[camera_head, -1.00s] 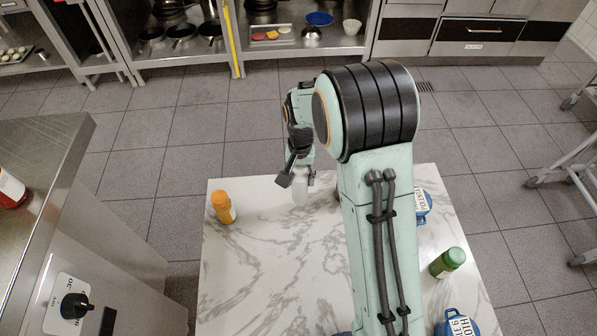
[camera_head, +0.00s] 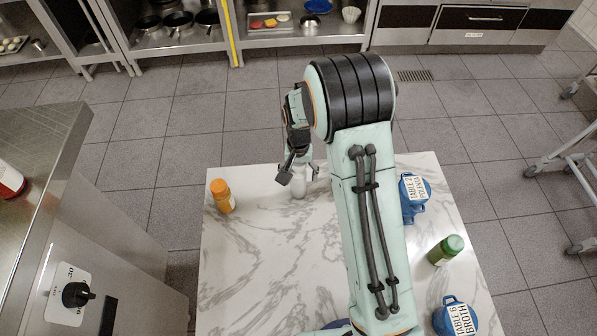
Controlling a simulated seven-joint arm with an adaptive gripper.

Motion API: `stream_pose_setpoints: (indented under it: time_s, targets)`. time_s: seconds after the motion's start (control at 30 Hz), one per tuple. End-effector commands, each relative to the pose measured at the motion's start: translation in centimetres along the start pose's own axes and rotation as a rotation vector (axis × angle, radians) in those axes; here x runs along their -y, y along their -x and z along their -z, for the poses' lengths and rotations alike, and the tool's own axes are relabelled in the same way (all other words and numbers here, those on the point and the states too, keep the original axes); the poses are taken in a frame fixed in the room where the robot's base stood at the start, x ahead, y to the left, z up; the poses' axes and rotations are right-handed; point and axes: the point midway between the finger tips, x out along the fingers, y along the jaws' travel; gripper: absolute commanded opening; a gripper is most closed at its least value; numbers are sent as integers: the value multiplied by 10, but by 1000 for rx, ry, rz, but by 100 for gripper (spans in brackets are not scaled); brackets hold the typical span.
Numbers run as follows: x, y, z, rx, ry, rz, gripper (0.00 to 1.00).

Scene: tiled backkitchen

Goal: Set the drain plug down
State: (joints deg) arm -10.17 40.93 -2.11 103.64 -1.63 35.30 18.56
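My gripper (camera_head: 299,173) is over the far part of the marble-topped table (camera_head: 265,245), with its dark fingers spread apart. A small pale object (camera_head: 299,188) shows between and just below the fingertips, with a visible gap to the left finger. I cannot tell whether it rests on the table or what it is. I cannot make out a drain plug for certain; my arm hides part of the tabletop.
An orange bottle (camera_head: 222,197) stands left of my gripper. Right of my arm are a labelled blue pot (camera_head: 416,210), a green-capped bottle (camera_head: 445,250) and another labelled blue pot (camera_head: 440,320). The tabletop's left-middle is clear. A steel counter (camera_head: 45,150) stands left.

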Motion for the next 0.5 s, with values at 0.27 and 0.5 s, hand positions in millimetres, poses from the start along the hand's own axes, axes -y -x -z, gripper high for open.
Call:
stream_pose_setpoints:
  time_s: [0.27, 0.5]
  targets:
    - [0, 26, 1, -5, 0, 2, 66]
    - [0, 82, 1, -6, -1, 1, 66]
